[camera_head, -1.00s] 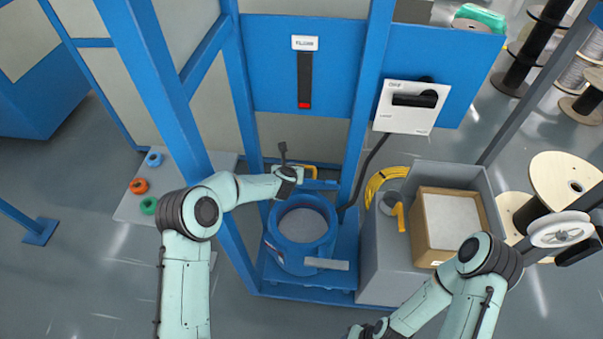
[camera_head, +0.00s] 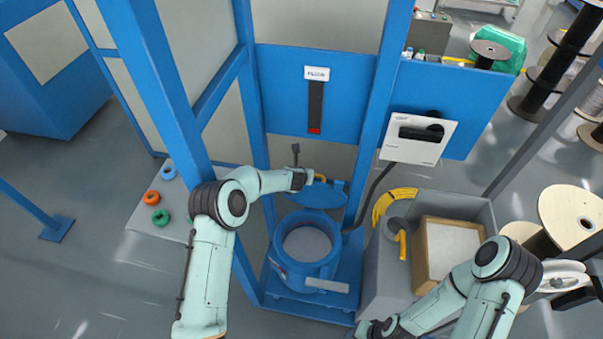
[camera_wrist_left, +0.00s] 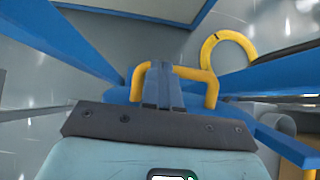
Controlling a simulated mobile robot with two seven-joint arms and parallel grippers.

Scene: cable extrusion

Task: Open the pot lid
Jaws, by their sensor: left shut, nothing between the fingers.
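The blue round pot (camera_head: 276,258) stands open at the foot of the blue frame, with a grey surface visible inside. Its blue lid (camera_head: 316,196) is tilted up behind the opening. The lid's yellow handle (camera_head: 320,178) also shows in the left wrist view (camera_wrist_left: 208,88). My left gripper (camera_head: 311,180) is at the handle behind the pot. In the left wrist view its fingers (camera_wrist_left: 162,82) are together, overlapping the handle with nothing gripped; whether they touch it is unclear. My right arm reaches to the bottom edge in the head view, and its fingers do not show.
Blue frame posts stand on both sides of the pot. A grey bin (camera_head: 379,270) with a cardboard box (camera_head: 421,268) and yellow cable (camera_head: 389,204) is at the right. A low table (camera_head: 148,226) with coloured rings is at the left.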

